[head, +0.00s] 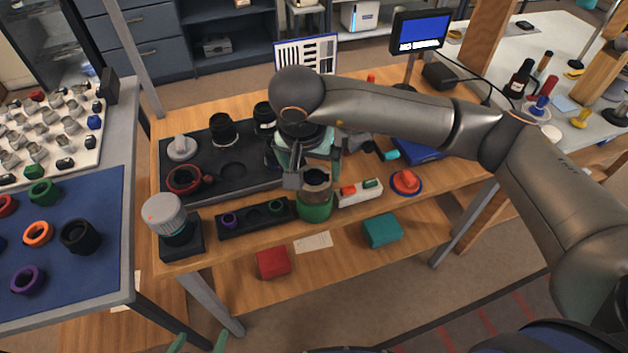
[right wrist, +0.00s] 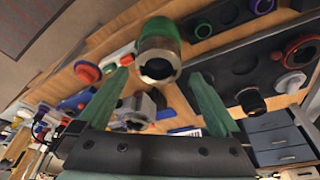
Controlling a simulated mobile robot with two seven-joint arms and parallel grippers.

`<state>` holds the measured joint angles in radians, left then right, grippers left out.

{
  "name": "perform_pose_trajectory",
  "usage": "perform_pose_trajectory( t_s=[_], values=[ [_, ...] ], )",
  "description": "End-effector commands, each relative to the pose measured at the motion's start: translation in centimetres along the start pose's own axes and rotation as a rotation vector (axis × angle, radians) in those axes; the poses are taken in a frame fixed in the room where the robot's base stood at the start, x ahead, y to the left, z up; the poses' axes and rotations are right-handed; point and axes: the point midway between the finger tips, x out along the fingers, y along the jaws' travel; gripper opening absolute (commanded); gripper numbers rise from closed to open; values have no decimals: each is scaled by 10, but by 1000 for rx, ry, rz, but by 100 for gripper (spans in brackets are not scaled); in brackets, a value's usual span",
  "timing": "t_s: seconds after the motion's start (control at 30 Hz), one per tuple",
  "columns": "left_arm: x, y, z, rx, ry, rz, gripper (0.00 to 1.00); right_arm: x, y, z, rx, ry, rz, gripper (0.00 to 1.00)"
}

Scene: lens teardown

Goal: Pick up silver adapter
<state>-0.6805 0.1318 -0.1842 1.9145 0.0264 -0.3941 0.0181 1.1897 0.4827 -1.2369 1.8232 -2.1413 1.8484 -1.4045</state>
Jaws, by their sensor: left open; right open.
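A silver cylindrical piece, which looks like the silver adapter (head: 317,181), stands in a green round holder (head: 315,210) at the table's front edge. In the right wrist view the silver piece (right wrist: 158,66) shows its dark round opening, with the green holder (right wrist: 160,30) behind it. My right gripper (head: 302,172) is above and close to it, open and empty; in the wrist view its two green fingers (right wrist: 160,76) lie on either side of the piece. Contact cannot be told. My left gripper (head: 200,342) is open, with only its green fingertips showing at the bottom edge.
A black tray (head: 250,222) with small rings lies left of the holder, and a white block (head: 358,193) right of it. A red knob (head: 405,181) is further right. A grey-topped jar (head: 166,215) stands at the front left corner.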

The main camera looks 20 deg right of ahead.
Motion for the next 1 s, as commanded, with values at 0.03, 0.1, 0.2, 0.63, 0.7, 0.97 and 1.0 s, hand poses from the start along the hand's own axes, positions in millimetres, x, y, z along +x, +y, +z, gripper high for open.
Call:
perform_pose_trajectory(
  t_s=[0.03, 0.1, 0.2, 0.63, 0.7, 0.97, 1.0],
  values=[
    [-1, 0, -1, 0, 0, 0, 100, 7, 0, 1, 1, -4, 2, 100],
    [-2, 0, -1, 0, 0, 0, 100, 14, 0, 0, 0, -2, 1, 100],
    [-2, 0, -2, 0, -1, 0, 100, 20, 0, 0, 0, -3, 1, 100],
    [-9, 1, -10, 0, 0, 0, 100, 70, 2, -3, 0, -3, -1, 100],
    [-9, 1, -10, 0, 0, 0, 100, 71, 2, -3, 0, -2, -2, 100],
    [-9, 1, -10, 0, 0, 0, 100, 71, 2, -3, 0, -2, -2, 89],
    [-9, 1, -10, 0, 0, 0, 100, 70, 2, -3, 0, -2, -2, 84]
  ],
)
